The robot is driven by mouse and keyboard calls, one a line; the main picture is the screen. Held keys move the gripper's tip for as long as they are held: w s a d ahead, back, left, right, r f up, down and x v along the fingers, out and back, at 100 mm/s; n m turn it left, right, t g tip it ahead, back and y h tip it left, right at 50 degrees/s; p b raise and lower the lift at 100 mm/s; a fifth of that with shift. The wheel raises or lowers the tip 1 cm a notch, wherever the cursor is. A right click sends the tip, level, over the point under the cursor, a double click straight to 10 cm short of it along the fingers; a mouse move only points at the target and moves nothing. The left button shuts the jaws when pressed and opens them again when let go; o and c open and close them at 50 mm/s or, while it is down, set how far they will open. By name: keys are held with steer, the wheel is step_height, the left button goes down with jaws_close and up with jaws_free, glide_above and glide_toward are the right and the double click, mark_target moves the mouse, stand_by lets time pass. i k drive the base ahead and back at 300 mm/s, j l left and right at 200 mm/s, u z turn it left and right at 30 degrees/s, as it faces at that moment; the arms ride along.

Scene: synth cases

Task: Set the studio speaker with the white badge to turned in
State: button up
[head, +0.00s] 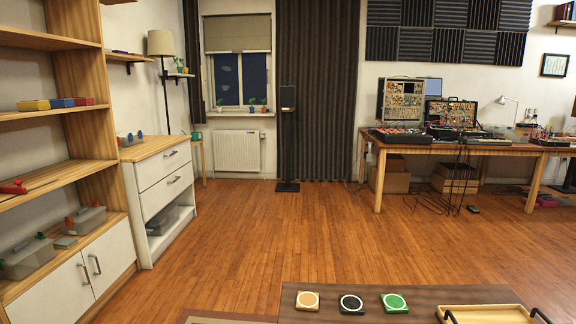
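A dark, upright, box-like thing (288,97) tops a slim black floor stand (288,150) in front of the dark curtain. It may be a studio speaker; it is small and dark against the curtain. A small pale mark shows near its lower edge, but I cannot tell whether it is a white badge. I cannot tell which way it is turned. No other clear studio speaker shows. My gripper is not in view.
A low table (420,294) with three coasters and a wooden tray (486,313) stands at the front. A wooden shelf (60,175) and white drawers (160,195) line the left. A desk (460,148) with electronics and hanging cables stands right. The middle floor is clear.

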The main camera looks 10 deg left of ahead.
mark_target(287, 94)
steer(key=u, duration=0.15)
steer(key=j+u, duration=0.3)
steer(key=i+j+u, duration=0.3)
steer(key=j, duration=0.2)
steer(key=j+u, duration=0.3)
steer(key=i+j+u, duration=0.3)
steer(key=i+j, duration=0.15)
steer(key=i+j+u, duration=0.35)
steer(key=i+j+z, duration=0.15)
steer(key=i+z, duration=0.2)
steer(key=i, duration=0.15)
steer(key=i+j+z, duration=0.4)
steer(key=i+z, duration=0.5)
steer(key=i, duration=1.25)
steer(key=i+z, duration=0.15)
steer(key=i, duration=0.7)
steer(key=i+j+z, duration=0.2)
steer(key=i, duration=0.65)
steer(key=i+z, duration=0.3)
steer(key=i, duration=0.55)
steer(key=i+j+z, duration=0.1)
steer(key=i+z, duration=0.2)
steer(key=i, duration=0.6)
